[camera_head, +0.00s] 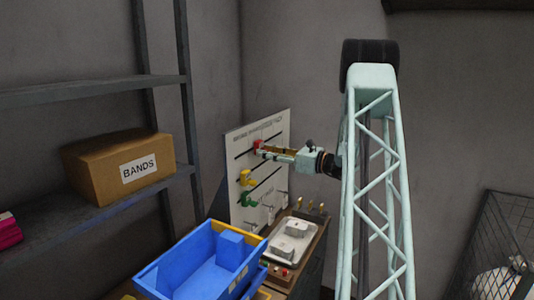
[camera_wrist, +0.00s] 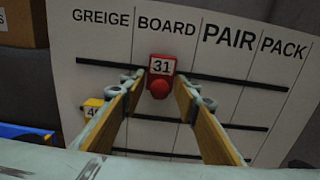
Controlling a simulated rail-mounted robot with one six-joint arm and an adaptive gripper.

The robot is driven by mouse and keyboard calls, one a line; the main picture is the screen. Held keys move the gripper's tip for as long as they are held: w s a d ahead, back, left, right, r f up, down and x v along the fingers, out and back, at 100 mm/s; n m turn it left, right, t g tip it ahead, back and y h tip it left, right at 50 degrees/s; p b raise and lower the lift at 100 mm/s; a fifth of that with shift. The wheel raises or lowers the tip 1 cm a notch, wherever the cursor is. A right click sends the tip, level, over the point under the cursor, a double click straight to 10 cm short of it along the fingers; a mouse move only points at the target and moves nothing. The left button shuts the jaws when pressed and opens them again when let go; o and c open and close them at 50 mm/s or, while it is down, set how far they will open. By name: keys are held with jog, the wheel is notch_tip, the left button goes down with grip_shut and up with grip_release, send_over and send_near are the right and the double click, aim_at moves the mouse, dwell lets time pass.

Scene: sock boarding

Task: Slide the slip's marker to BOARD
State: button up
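A white board (camera_head: 236,165) stands against the wall, with rails and columns GREIGE, BOARD, PAIR and PACK across its top. A red marker (camera_wrist: 161,76) labelled 31 sits on the top rail, below the word BOARD; it also shows in the head view (camera_head: 258,145). My gripper (camera_wrist: 160,78) reaches towards the board with one finger on each side of the red marker. The fingers stand apart, with small gaps to the marker visible. A yellow marker (camera_wrist: 93,106), its number partly hidden by my left finger, sits on a lower rail under GREIGE.
Green markers (camera_head: 248,199) sit lower on the board. Below it are a counter with a metal tray (camera_head: 276,256) and a blue bin (camera_head: 190,262). A shelf at left holds a box marked BANDS (camera_head: 105,165). A wire cage (camera_head: 505,225) stands at right.

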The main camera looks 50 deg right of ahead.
jog(key=shift+s, duration=0.1)
jog(key=v, duration=1.1)
jog(key=shift+s+d, duration=0.15)
jog(key=shift+s, duration=0.2)
dwell(0.8)
